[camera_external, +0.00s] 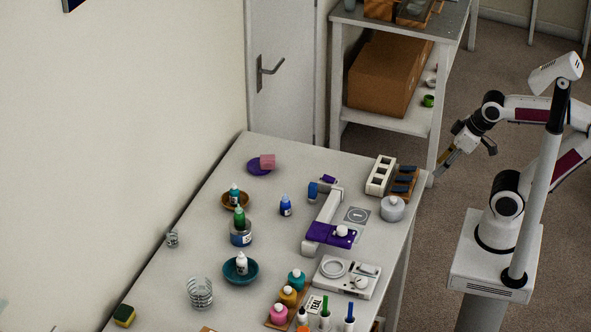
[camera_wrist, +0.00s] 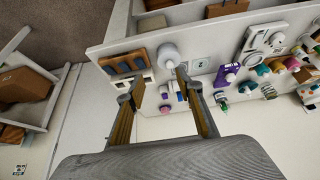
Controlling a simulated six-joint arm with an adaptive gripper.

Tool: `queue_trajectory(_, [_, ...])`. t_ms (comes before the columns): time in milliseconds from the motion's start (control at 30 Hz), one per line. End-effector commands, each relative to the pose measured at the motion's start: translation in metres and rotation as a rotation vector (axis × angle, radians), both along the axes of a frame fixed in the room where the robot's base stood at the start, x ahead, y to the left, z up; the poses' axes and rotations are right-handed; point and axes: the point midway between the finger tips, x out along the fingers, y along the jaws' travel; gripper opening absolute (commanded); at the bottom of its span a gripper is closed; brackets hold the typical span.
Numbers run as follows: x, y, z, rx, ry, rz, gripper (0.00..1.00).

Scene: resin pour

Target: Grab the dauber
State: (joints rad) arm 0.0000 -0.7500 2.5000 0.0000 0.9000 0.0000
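I cannot tell for certain which object is the dauber. Slim white tubes with coloured caps stand at the table's front edge, among them a green-capped tube (camera_external: 325,318) and a blue-capped tube (camera_external: 349,320). A small blue-capped bottle (camera_external: 286,206) stands mid-table, and a wooden rack (camera_external: 404,187) holding dark blue pieces lies at the right edge. The rack also shows in the wrist view (camera_wrist: 124,64). My gripper (camera_external: 467,162) is open and empty, off the table's right side. Its two spread fingers show in the wrist view (camera_wrist: 157,90) with nothing between them.
The white table (camera_external: 210,265) holds a lidded white pot (camera_external: 392,209), a white block with square openings (camera_external: 380,175), a purple-and-white device (camera_external: 328,233), a teal bowl (camera_external: 240,272) and several bottles. A shelf (camera_external: 388,121) with a cardboard box stands behind. The floor around my gripper is clear.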

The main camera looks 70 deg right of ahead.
Motion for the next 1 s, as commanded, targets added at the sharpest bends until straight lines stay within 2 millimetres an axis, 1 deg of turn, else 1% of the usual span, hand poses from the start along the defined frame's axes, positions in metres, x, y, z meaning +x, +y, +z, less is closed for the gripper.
queue_trajectory(167, [0.002,0.0,0.0,0.001,-0.002,0.0,0.36])
queue_trajectory(267, [0.009,0.001,-0.001,0.001,-0.011,0.002,0.36])
queue_trajectory(367, [0.021,0.002,-0.003,0.003,-0.026,0.005,0.36])
queue_trajectory(467, [0.038,0.004,-0.005,0.006,-0.049,0.009,0.36])
queue_trajectory(800, [0.113,0.011,-0.018,0.016,-0.164,0.02,0.36])
queue_trajectory(1000, [0.154,0.015,-0.028,0.02,-0.234,0.024,0.36])
